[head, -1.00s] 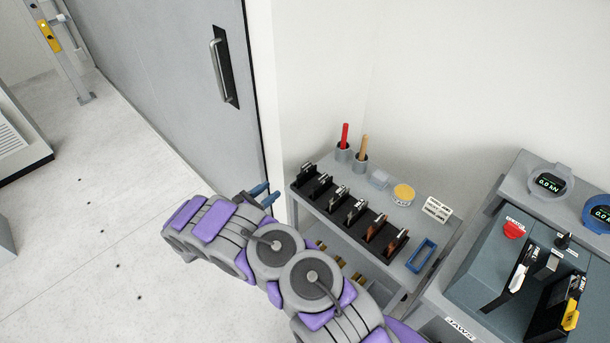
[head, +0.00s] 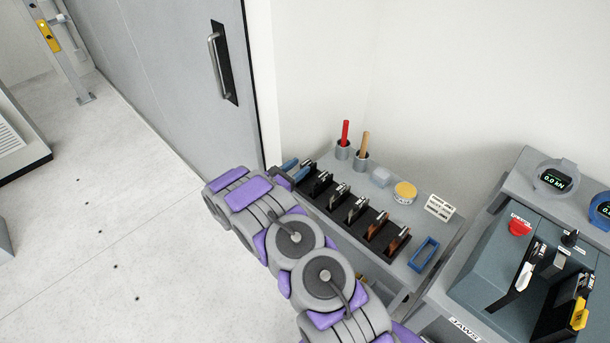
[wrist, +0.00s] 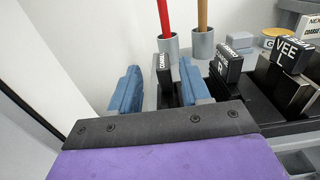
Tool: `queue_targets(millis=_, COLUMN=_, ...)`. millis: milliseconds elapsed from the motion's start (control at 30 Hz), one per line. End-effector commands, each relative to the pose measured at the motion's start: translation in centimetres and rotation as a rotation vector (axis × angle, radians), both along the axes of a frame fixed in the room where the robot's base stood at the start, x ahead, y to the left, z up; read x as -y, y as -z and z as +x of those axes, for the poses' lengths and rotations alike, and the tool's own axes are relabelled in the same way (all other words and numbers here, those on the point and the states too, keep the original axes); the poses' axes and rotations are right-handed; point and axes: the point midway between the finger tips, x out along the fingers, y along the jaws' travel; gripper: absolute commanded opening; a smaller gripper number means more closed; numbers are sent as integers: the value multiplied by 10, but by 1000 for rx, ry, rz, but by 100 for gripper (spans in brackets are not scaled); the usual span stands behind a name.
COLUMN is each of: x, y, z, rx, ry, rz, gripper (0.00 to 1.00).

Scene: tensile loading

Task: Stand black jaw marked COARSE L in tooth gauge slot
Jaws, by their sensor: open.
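The black jaw with a small white label that seems to read COARSE L (wrist: 164,68) stands upright at the left end of a row of jaws in the wrist view. My gripper (wrist: 161,88) is open, with one blue finger on each side of this jaw; I cannot tell whether either finger touches it. In the head view my gripper (head: 297,168) is at the far left end of the row, and my arm hides part of the shelf below. Beside it stands a black jaw marked COARSE R (wrist: 226,65). I cannot pick out the tooth gauge slot for certain.
A VEE L jaw (wrist: 291,55) and copper-coloured jaws (head: 377,226) continue the row. Cups with a red handle (head: 345,133) and a wooden handle (head: 364,145) stand behind. A blue frame (head: 422,254) lies at the shelf's right. A grey machine (head: 490,262) stands further right.

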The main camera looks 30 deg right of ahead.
Motion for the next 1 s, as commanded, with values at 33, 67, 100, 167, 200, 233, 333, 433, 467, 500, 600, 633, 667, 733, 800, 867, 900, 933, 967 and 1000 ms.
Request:
queue_targets(millis=33, x=8, y=0, z=1, rx=2, ry=3, rz=1, gripper=47)
queue_targets(millis=67, x=13, y=-1, z=2, rx=3, ry=3, rz=1, gripper=47)
queue_targets(millis=100, x=19, y=-2, z=3, rx=2, ry=3, rz=2, gripper=47)
queue_targets(millis=167, x=26, y=-1, z=6, rx=2, ry=4, rz=2, gripper=47)
queue_targets(millis=200, x=30, y=-1, z=8, rx=2, ry=2, rz=2, gripper=47)
queue_targets(millis=233, x=32, y=-2, z=9, rx=2, ry=1, rz=1, gripper=47)
queue_targets(millis=333, x=35, y=-2, z=10, rx=1, ry=0, rz=0, gripper=47)
queue_targets(millis=433, x=36, y=-3, z=10, rx=1, ry=0, rz=-1, gripper=47)
queue_targets(millis=467, x=36, y=-3, z=10, rx=1, ry=0, rz=-1, gripper=47)
queue_targets(millis=500, x=35, y=-3, z=10, rx=0, ry=0, rz=-1, gripper=47)
queue_targets(millis=600, x=35, y=-3, z=10, rx=0, ry=0, rz=-1, gripper=40)
queue_targets(millis=633, x=35, y=-3, z=10, rx=0, ry=0, rz=-1, gripper=37)
queue_targets(millis=667, x=35, y=-3, z=10, rx=0, ry=0, rz=-1, gripper=34)
queue_targets(millis=733, x=35, y=-3, z=10, rx=0, ry=0, rz=-1, gripper=28)
queue_targets(millis=800, x=35, y=-3, z=10, rx=0, ry=0, rz=-1, gripper=21)
queue_targets(millis=867, x=35, y=-3, z=10, rx=0, ry=0, rz=-1, gripper=15)
queue_targets(millis=900, x=35, y=-2, z=10, rx=0, ry=0, rz=-1, gripper=11)
queue_targets(millis=933, x=35, y=-2, z=10, rx=0, ry=0, rz=-1, gripper=8)
queue_targets(millis=967, x=35, y=-2, z=10, rx=0, ry=0, rz=-1, gripper=6)
queue_targets(millis=1000, x=35, y=-2, z=10, rx=0, ry=0, rz=-1, gripper=2)
